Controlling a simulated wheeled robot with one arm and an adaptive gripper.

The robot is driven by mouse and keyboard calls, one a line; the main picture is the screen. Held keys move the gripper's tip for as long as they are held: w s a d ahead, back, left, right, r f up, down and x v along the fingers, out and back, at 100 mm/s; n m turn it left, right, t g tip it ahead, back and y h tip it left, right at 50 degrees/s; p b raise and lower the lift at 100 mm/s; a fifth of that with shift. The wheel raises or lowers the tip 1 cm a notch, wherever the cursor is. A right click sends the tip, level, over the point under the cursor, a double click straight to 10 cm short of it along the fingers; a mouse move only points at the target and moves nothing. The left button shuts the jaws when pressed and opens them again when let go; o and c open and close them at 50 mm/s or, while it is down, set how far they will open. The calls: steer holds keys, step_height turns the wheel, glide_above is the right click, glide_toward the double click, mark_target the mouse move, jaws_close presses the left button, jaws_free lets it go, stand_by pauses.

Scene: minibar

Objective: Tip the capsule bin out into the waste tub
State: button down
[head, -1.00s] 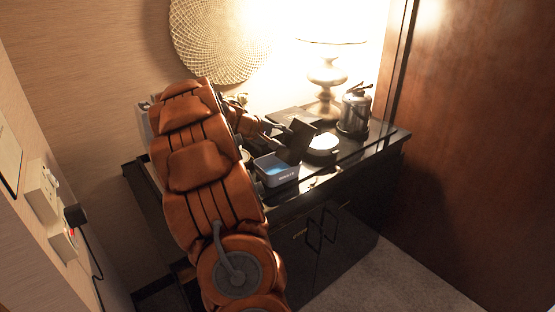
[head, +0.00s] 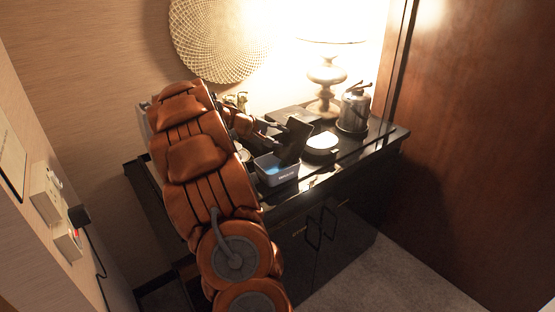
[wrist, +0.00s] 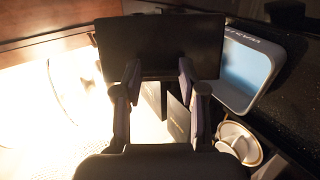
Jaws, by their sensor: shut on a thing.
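The capsule bin (head: 295,140) is a dark, box-like thing held tilted above the dark counter. The waste tub (head: 283,177) is a light grey tub with a bluish inside and dark lettering, standing at the counter's front edge. My gripper (head: 277,132) is shut on the bin, just behind and above the tub. In the wrist view the bin (wrist: 160,42) spans the space beyond the fingertips of my gripper (wrist: 160,72). The tub (wrist: 232,98) shows to its right, its opening clear of the bin. I cannot see the bin's contents.
A lit lamp (head: 326,88) stands at the back of the counter. A metal canister (head: 355,110) sits on a dark tray at the right. White round dishes (head: 321,144) stand right of the bin. Cabinet doors (head: 318,240) lie below; a wooden panel (head: 470,130) closes the right side.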

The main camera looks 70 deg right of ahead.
steer(key=shift+w+d+r+n+g+p, duration=0.1)
steer(key=shift+w+d+n+g+p, duration=0.1)
steer(key=shift+w+n+g+p, duration=0.45)
steer(key=shift+w+d+r+n+g+p, duration=0.15)
steer(key=shift+w+n+g+p, duration=0.25)
steer(key=shift+w+p, duration=0.45)
stand_by(1.2)
steer(key=shift+w+d+f+n+g, duration=0.15)
steer(key=shift+w+n+g, duration=0.1)
steer(key=shift+w+g, duration=0.3)
stand_by(0.4)
steer(key=shift+p, duration=0.3)
steer(key=shift+w, duration=0.35)
steer(key=shift+w+d+f+n+g+h, duration=0.15)
steer(key=shift+w+d+n+g, duration=0.05)
steer(key=shift+w+n+g, duration=0.25)
steer(key=shift+w+d+f+n+g+h, duration=0.15)
steer(key=shift+w+n+g, duration=0.15)
steer(key=shift+w, duration=0.2)
stand_by(0.9)
steer(key=shift+s+a+r+m+t, duration=0.15)
steer(key=shift+s+a+m+t, duration=0.1)
steer(key=shift+s+m+t, duration=0.4)
steer(key=shift+s+a+r+m+t, duration=0.2)
steer(key=shift+s+m+t, duration=0.15)
steer(key=shift+s, duration=0.45)
steer(key=shift+b, duration=0.3)
